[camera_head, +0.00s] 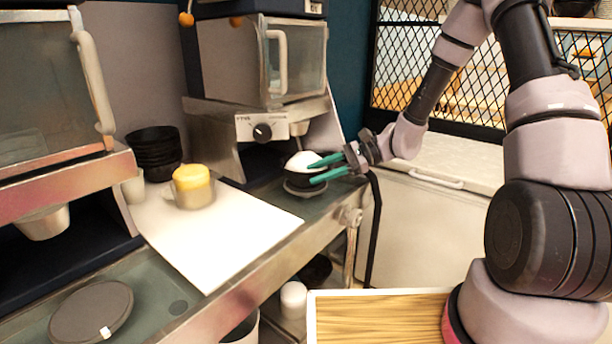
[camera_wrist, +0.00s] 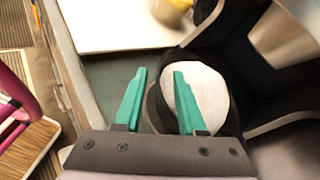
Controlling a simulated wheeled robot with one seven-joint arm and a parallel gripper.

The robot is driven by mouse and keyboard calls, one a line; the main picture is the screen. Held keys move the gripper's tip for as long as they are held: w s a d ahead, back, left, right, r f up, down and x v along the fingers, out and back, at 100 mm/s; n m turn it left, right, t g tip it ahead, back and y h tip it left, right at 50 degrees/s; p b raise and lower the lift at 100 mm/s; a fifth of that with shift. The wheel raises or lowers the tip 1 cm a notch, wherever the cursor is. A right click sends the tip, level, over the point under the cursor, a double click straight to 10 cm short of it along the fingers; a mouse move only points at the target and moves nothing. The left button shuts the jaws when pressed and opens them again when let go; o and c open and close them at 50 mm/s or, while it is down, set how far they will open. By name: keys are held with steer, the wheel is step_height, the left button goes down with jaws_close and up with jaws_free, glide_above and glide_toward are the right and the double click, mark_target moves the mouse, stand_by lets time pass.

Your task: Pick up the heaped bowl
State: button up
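The heaped bowl is dark with a rounded white heap (camera_head: 302,159). It stands on the counter below the dispenser with the knob. In the wrist view the white heap (camera_wrist: 208,92) fills the dark bowl right of centre. My gripper (camera_head: 318,170) reaches in from the right with its two green fingers apart. In the wrist view my gripper (camera_wrist: 160,74) has its right finger overlapping the heap and its left finger outside the bowl's left side. Nothing is held between the fingers. Whether a finger touches the bowl cannot be told.
The dispenser (camera_head: 262,128) stands close behind the bowl. A white sheet (camera_head: 215,235) lies left of it, with a yellow-topped container (camera_head: 193,185) on it. Stacked black bowls (camera_head: 155,152) stand at the back left. A round grey lid (camera_head: 92,310) lies at the front left.

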jaws_close()
stand_by(1.3)
